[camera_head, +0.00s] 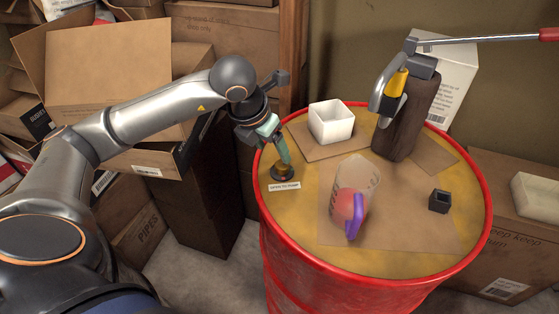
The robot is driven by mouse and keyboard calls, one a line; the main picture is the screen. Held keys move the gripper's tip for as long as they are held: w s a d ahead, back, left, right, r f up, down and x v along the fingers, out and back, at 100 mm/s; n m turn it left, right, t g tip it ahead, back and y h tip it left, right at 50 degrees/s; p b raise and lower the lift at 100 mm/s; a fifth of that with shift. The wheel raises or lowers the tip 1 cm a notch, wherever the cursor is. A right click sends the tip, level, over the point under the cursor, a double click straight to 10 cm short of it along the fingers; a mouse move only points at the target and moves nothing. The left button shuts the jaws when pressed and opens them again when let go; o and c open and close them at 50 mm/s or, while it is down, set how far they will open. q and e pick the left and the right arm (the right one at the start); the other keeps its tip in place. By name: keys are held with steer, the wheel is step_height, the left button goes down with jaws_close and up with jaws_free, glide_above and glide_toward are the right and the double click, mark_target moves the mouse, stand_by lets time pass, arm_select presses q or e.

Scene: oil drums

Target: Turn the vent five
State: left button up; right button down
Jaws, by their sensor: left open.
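The vent (283,172) is a small dark, brass-toned round cap near the left rim of the red drum (330,274). A small white label (284,186) lies just in front of it. My left arm comes in from the left, and my left gripper (283,158) points down right over the vent. Its jaws are open, with the fingertips at or just above the cap. I cannot tell whether they touch it. The fingers hide part of the vent's top. My right gripper is not in view.
On the drum top stand a white square container (331,122), a clear jug (354,185) with a red and purple part, a small black cup (439,201) and a brown pump (402,125) with a long red-gripped lever (490,40). Cardboard boxes (110,70) crowd the left.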

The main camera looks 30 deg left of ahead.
mark_target(281, 165)
arm_select(q)
steer(key=x, duration=0.7)
steer(key=shift+w+f, duration=0.15)
steer(key=shift+f, duration=0.1)
steer(key=shift+c, duration=0.4)
jaws_close()
